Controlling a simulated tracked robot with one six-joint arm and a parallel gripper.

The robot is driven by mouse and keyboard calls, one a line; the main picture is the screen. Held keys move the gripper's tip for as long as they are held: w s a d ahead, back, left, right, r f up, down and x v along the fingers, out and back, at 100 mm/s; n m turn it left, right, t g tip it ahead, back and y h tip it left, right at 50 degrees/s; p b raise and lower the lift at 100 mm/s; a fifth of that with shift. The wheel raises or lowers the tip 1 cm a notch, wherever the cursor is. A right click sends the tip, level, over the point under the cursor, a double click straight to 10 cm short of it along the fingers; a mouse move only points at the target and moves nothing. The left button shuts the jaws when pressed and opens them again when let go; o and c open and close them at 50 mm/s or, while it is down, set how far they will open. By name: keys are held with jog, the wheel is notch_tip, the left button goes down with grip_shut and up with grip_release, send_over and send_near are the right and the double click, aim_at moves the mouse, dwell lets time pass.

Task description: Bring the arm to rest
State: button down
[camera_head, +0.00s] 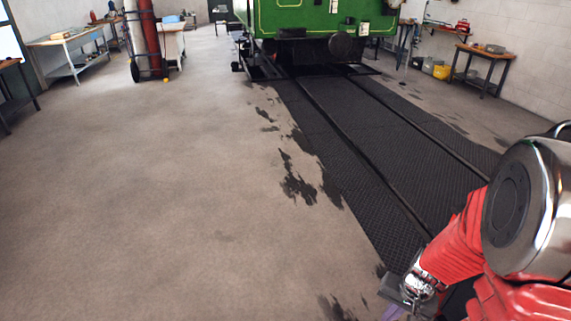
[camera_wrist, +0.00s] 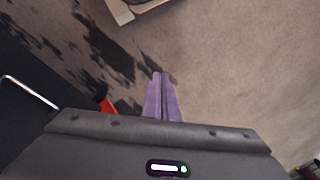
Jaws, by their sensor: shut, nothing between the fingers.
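My gripper (camera_wrist: 161,76) has two purple fingers side by side in the wrist view, closed together with nothing between them. It points down over the stained concrete floor. In the head view my red and chrome arm (camera_head: 458,242) reaches in from the right edge, low in the picture. The gripper itself (camera_head: 393,312) is mostly cut off by the bottom edge there, with a bit of purple showing.
A green steam tram (camera_head: 310,20) stands at the back over dark track matting (camera_head: 400,150). Gas cylinders (camera_head: 146,38) and workbenches (camera_head: 68,42) stand at the back left. A wooden table (camera_head: 483,58) is at the right wall. The floor at left is clear.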

jog(key=s+a+r+n+t, duration=0.1)
jog(key=s+a+r+n, duration=0.1)
jog(key=r, duration=0.7)
jog(key=s+a+r+n+t, duration=0.1)
jog(key=s+a+r, duration=0.3)
jog(key=r, duration=0.5)
jog(key=s+a+r+n+t+h, duration=0.1)
jog(key=s+a+r+n+t, duration=0.1)
jog(key=a+r, duration=0.4)
notch_tip(320, 180, up, 4)
jog(key=shift+s+f+n, duration=0.2)
jog(key=shift+s+n, duration=0.35)
jog(key=shift+n, duration=0.05)
